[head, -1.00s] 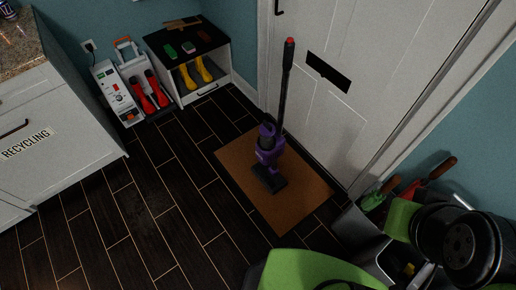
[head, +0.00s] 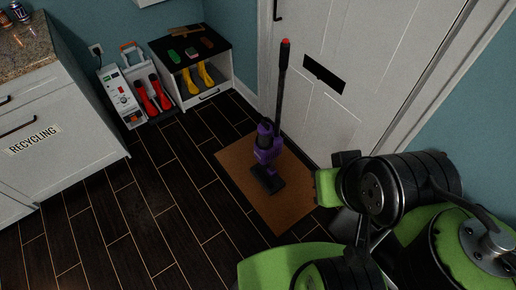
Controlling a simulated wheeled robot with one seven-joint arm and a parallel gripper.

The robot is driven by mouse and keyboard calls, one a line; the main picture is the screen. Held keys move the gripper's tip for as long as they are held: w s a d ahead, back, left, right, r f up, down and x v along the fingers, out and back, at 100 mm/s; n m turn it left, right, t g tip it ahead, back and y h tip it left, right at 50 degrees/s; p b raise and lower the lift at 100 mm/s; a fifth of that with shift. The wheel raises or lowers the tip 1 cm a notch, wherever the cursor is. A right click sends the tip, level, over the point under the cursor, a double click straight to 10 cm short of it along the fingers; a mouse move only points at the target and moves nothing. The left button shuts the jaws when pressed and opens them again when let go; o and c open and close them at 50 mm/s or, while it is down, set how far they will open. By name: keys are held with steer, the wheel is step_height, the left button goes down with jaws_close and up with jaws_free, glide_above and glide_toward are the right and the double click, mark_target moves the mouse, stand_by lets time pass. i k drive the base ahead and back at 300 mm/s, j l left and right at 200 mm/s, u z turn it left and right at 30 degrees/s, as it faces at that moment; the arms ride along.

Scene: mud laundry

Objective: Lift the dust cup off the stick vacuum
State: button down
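The stick vacuum (head: 267,150) stands upright on a brown doormat (head: 230,165) in front of the white door. It has a purple body, a black floor head (head: 268,179) and a long dark handle (head: 283,80) with a red tip. The dust cup seems to be part of the purple and dark body, but I cannot make out its edges at this size. My green and black arm fills the lower right of the head view, apart from the vacuum. I cannot make out my gripper's fingers in this view.
The white door (head: 335,125) has a dark mail slot and stands right behind the vacuum. A shoe shelf (head: 208,97) with yellow boots and a boot machine (head: 124,100) with red boots stand at the back left. A recycling cabinet (head: 70,150) is at left. The dark floor between is clear.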

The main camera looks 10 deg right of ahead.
mark_target(264, 129)
steer(key=i+j+z, duration=0.1)
steer(key=i+j, duration=0.4)
steer(key=i+j+z, duration=0.1)
steer(key=i+j, duration=0.35)
steer(key=j, duration=0.2)
steer(key=i+j, duration=0.4)
steer(key=j, duration=0.2)
steer(key=i+z, duration=0.05)
